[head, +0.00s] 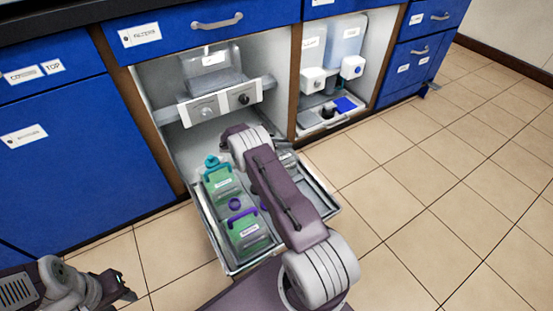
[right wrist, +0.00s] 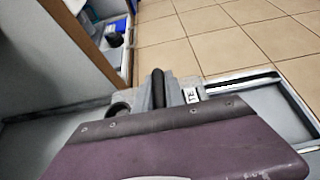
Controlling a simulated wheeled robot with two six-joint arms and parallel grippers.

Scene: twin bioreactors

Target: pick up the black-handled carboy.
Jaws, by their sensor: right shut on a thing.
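The black-handled carboy (right wrist: 174,98) is grey, with a black upright handle bar and part of a white label. It shows just beyond the purple body of my right gripper (right wrist: 160,110) in the right wrist view. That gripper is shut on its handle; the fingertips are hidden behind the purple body. In the head view my right arm reaches over the pulled-out tray (head: 214,250) and hides most of this carboy. A teal-handled carboy (head: 222,186) and a purple-handled carboy (head: 247,232) stand on the tray's left side. My left gripper (head: 118,288) is low at the left, away from the tray.
The blue cabinet (head: 70,150) has two open bays. A shelf with two knobs (head: 208,110) hangs above the tray. The right bay holds a blue container (head: 345,42) and small items. A wooden post (head: 294,85) divides the bays. Tiled floor (head: 430,190) is clear at right.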

